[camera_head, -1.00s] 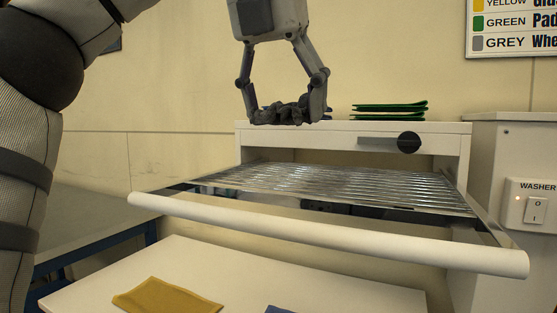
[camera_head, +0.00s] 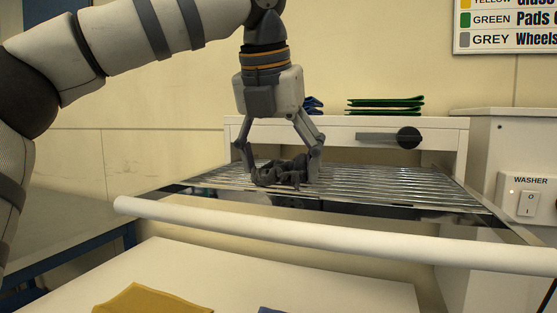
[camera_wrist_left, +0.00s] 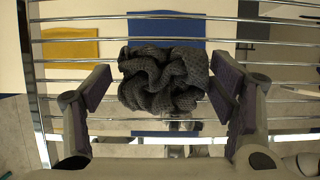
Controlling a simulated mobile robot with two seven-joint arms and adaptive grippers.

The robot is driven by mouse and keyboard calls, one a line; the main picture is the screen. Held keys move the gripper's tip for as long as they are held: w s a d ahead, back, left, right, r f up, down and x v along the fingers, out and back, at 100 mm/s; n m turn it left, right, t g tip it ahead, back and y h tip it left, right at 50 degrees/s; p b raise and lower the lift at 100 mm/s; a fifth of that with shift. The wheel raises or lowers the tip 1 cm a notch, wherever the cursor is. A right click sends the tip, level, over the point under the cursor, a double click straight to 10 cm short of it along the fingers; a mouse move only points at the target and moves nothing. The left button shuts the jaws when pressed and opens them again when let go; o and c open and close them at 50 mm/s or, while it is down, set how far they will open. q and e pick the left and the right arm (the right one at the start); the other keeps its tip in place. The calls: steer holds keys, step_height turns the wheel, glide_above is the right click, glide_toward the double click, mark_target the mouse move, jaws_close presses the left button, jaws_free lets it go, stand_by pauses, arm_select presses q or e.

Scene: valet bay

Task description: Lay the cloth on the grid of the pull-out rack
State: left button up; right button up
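The crumpled dark grey cloth (camera_head: 280,172) is between the fingertips of my left gripper (camera_head: 281,176), low over the grid (camera_head: 380,185) of the pull-out rack. In the left wrist view the cloth (camera_wrist_left: 163,78) fills the space between the two finger pads, which come up to its sides. It is bunched, not spread, with metal rods (camera_wrist_left: 275,62) running behind it. Whether its underside touches the rods I cannot tell. The rack is pulled out, with its white front bar (camera_head: 330,235) nearest me. My right gripper is not in view.
Green cloths (camera_head: 385,104) and a partly hidden blue pile (camera_head: 313,104) lie on the cabinet top (camera_head: 340,128). Below the rack, a yellow cloth (camera_head: 152,300) and a blue cloth (camera_head: 272,310) lie on a white surface (camera_head: 230,275). The grid's right side is bare.

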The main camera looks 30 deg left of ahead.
arm_select(q)
steer(key=shift+o, duration=0.2)
steer(key=shift+s+r, duration=0.15)
steer(key=shift+s, duration=0.05)
steer(key=shift+w, duration=0.1)
steer(key=shift+r, duration=0.2)
steer(key=v, duration=1.1)
steer(key=shift+s+r, duration=0.3)
steer(key=shift+s, duration=0.05)
